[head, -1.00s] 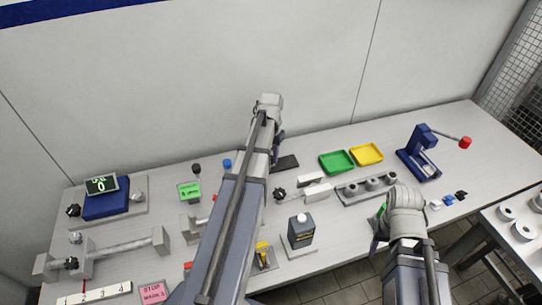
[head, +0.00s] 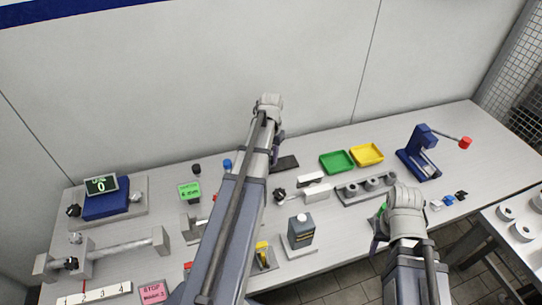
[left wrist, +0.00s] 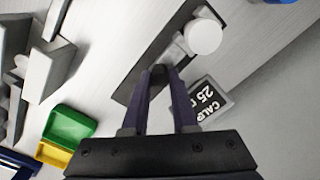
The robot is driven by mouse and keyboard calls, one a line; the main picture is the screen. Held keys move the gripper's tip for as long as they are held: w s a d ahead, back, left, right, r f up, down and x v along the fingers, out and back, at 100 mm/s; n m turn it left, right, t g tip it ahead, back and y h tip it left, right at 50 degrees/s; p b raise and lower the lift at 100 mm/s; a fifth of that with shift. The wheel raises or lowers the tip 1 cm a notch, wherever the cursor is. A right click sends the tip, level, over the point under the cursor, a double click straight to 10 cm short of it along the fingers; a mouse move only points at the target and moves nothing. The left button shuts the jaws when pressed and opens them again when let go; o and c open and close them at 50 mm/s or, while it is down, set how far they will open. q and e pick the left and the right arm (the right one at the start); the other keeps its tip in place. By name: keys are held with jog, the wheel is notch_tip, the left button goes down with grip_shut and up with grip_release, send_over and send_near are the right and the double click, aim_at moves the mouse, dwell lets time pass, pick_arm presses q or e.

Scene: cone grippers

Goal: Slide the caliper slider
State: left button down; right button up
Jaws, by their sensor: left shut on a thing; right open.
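The caliper lies at the back of the bench, mostly hidden in the head view by my left arm; the end of its dark base (head: 287,162) shows to the right of the arm. In the left wrist view the dark base (left wrist: 128,92) carries grey metal parts and a round white knob (left wrist: 203,38). A display (left wrist: 211,98) reading "25" stands beside it. My left gripper (left wrist: 170,72) is shut on a small dark part at the base, apparently the caliper slider; the fingers mostly hide it. In the head view this gripper (head: 276,155) is largely covered.
Green (head: 337,161) and yellow (head: 367,154) trays lie right of the caliper. A blue press (head: 420,153) stands further right. A grey wall rises behind the bench.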

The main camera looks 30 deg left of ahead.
dwell(0.3)
pick_arm(q)
jog(key=shift+w+d, duration=0.95)
jog(key=shift+w, duration=0.2)
jog(key=c, duration=0.7)
grip_release()
jog(key=shift+r, duration=0.1)
notch_tip(320, 180, up, 8)
jog(key=p, duration=0.8)
